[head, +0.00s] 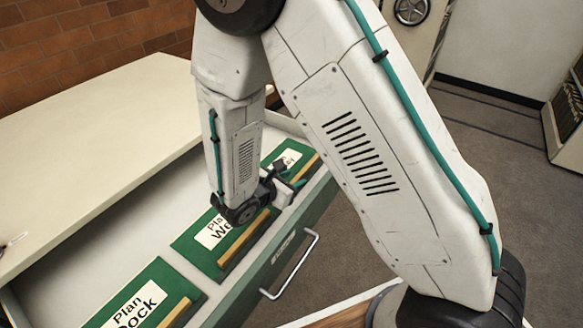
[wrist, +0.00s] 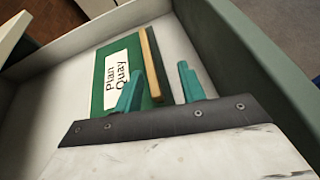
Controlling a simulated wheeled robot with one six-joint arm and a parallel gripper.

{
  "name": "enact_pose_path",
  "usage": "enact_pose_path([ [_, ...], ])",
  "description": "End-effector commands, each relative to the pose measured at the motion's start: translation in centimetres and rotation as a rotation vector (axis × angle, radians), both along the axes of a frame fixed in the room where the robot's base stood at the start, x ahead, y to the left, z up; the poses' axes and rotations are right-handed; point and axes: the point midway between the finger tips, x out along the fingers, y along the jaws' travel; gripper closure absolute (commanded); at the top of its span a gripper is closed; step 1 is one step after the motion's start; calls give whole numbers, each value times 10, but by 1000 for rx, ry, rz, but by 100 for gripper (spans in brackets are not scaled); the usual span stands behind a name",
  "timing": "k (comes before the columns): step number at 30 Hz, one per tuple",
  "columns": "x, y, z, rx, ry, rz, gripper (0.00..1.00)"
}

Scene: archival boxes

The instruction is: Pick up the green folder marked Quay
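The green folder marked Plan Quay (wrist: 113,105) lies flat in the open drawer in the wrist view, with a white label and a wooden strip (wrist: 151,62) along one edge. In the head view the folder (head: 297,150) shows at the drawer's far end, partly hidden behind my arm. My gripper (wrist: 158,84) is open, its two teal fingers apart with nothing held between them. The left finger covers part of the folder near the strip; the right finger is over bare drawer floor. In the head view my gripper (head: 296,184) is over the drawer, near the Quay folder's near side.
Two more green folders, one marked Dock (head: 137,300) and one with a partly hidden label (head: 223,240), lie nearer in the drawer (head: 165,238). The drawer front (head: 285,240) has a metal handle (head: 297,268). A pale cabinet top (head: 90,150) is at left. Grey floor is clear at right.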

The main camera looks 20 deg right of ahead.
Motion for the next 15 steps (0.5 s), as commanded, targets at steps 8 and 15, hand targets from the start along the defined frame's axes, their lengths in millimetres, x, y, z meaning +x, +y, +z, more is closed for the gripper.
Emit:
enact_pose_path([
  [8, 8, 10, -31, -68, 52, 122, 60],
  [15, 24, -9, -41, -66, 51, 120, 60],
])
